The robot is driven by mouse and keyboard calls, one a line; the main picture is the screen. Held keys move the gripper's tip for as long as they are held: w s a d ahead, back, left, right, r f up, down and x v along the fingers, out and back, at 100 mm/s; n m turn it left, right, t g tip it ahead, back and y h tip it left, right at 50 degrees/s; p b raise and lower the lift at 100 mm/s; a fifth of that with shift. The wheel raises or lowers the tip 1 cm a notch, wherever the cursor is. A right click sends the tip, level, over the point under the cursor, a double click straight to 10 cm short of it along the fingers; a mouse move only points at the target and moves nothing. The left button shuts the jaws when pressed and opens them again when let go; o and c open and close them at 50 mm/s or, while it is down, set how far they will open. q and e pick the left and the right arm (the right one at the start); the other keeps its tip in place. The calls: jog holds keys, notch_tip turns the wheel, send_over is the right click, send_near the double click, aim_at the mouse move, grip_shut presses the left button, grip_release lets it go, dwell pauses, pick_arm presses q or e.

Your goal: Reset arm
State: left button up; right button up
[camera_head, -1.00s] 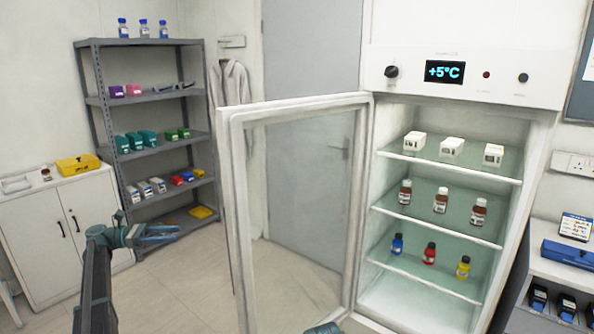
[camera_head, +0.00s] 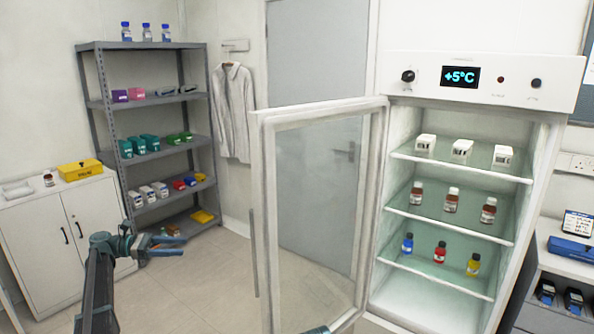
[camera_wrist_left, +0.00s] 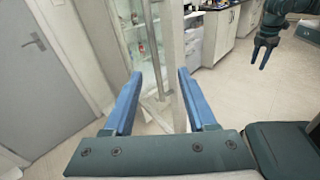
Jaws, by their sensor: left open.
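My left gripper (camera_head: 165,246) is open and empty, held out in front of the shelf rack at the lower left of the head view. Its two blue fingers show apart in the left wrist view (camera_wrist_left: 158,90), with the glass door's edge and handle seen beyond the gap. I cannot tell how far off the door is. My right gripper (camera_wrist_left: 264,52) shows small at the upper right of the left wrist view, pointing down with its fingers apart and nothing seen between them.
The fridge (camera_head: 484,75) stands at the right with its glass door (camera_head: 262,140) swung open towards me. Boxes and bottles stand on its shelves. A grey rack (camera_head: 140,45) and white cabinet (camera_head: 90,225) stand at the left. Floor (camera_head: 200,290) between rack and door is clear.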

pick_arm(q)
jog(key=s+d+f+m+g+y, duration=0.1)
jog(key=s+d+f+m+y, duration=0.25)
jog(key=d, duration=0.55)
jog(key=s+d+f+m+g+y+p, duration=0.1)
jog(key=s+d+f+m+g, duration=0.2)
jog(key=s+d, duration=0.45)
jog(key=s+d+f+m+y, duration=0.3)
jog(key=s+d+f, duration=0.15)
jog(key=d, duration=0.55)
jog(key=s+d+f+m+y+p, duration=0.1)
jog(key=s+d+f+m+y, duration=0.1)
jog(key=s+m+y, duration=0.3)
jog(key=s+d+f+m+t+y, duration=0.1)
jog(key=s+f+m+y, duration=0.3)
jog(key=s+m, duration=0.4)
jog(key=s+d+y, duration=0.1)
jog(key=s, duration=0.5)
jog(key=shift+s+d+p, duration=0.15)
jog(key=shift+s+p, duration=0.05)
jog(key=shift+p, duration=0.2)
jog(key=shift+f+m+y, duration=0.1)
jog(key=shift+m+y, duration=0.15)
jog(key=shift+c, duration=0.6)
jog(key=shift+d, duration=0.15)
